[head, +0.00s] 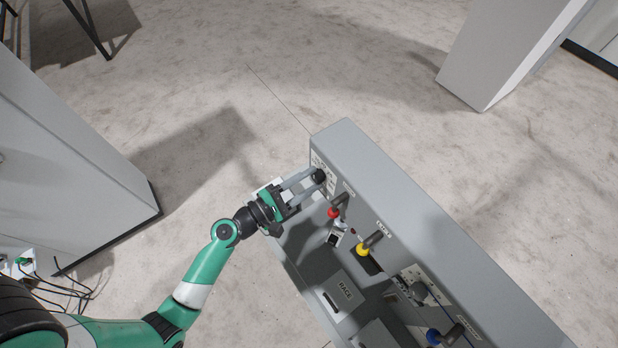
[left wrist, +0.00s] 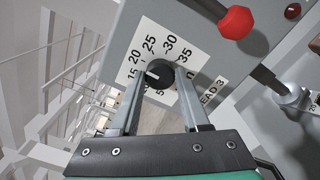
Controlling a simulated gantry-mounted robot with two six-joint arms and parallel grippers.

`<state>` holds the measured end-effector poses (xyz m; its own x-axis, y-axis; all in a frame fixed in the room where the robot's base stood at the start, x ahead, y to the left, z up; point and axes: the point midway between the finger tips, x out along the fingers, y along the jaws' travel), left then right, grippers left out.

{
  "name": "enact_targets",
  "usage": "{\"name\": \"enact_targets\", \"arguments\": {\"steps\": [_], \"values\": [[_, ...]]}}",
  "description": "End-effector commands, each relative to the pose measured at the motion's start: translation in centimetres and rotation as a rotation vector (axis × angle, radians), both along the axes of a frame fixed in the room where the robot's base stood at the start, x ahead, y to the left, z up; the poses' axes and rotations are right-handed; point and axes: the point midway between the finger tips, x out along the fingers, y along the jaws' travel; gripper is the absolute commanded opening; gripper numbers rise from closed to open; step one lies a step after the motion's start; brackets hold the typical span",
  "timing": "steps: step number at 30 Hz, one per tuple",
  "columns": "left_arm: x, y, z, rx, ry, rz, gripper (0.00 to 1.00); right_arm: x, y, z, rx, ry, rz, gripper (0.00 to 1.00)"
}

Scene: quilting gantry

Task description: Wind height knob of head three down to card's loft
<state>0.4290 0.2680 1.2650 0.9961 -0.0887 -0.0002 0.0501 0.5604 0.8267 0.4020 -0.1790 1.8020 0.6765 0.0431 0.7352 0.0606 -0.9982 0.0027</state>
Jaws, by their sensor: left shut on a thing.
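The black height knob (left wrist: 158,73) sits on a white dial plate (left wrist: 180,37) with printed numbers including 15, 20, 25, 30 and 35. Lettering beside it reads "EAD 3", its first letter hidden. A white pointer mark on the knob faces left, roughly toward 15; I cannot tell the exact reading. My left gripper (head: 311,180) is shut on the knob at the end of the grey housing, with one finger on each side in the left wrist view (left wrist: 156,84). The knob also shows in the head view (head: 319,175). I cannot identify a loft card. My right gripper is not in view.
Beside the knob, a red-tipped lever (head: 334,212) stands on the grey housing (head: 400,200), with a yellow-tipped lever (head: 363,250) and a blue-tipped lever (head: 434,336) farther along.

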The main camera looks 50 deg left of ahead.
Motion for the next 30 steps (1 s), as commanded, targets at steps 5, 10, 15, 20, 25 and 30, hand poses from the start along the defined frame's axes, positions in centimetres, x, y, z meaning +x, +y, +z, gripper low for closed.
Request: {"name": "enact_targets", "arguments": {"steps": [5, 10, 15, 20, 25, 30], "values": [[0.01, 0.0, 0.09, -0.052, 0.003, 0.0, 0.0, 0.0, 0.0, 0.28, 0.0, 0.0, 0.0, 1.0], [0.01, 0.0, 0.05, -0.07, 0.005, 0.0, 0.0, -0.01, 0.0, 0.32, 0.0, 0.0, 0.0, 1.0], [0.01, -0.01, 0.03, -0.072, 0.005, 0.0, 0.0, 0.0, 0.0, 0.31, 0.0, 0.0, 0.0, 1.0], [0.01, -0.01, 0.03, -0.071, 0.005, 0.0, 0.0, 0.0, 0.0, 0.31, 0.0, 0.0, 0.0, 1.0], [0.01, -0.01, 0.03, -0.07, 0.006, -0.001, 0.75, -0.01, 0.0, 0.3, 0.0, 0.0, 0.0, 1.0], [0.01, 0.0, 0.01, -0.07, 0.006, -0.001, 0.76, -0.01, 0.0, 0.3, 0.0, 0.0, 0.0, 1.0]]}}
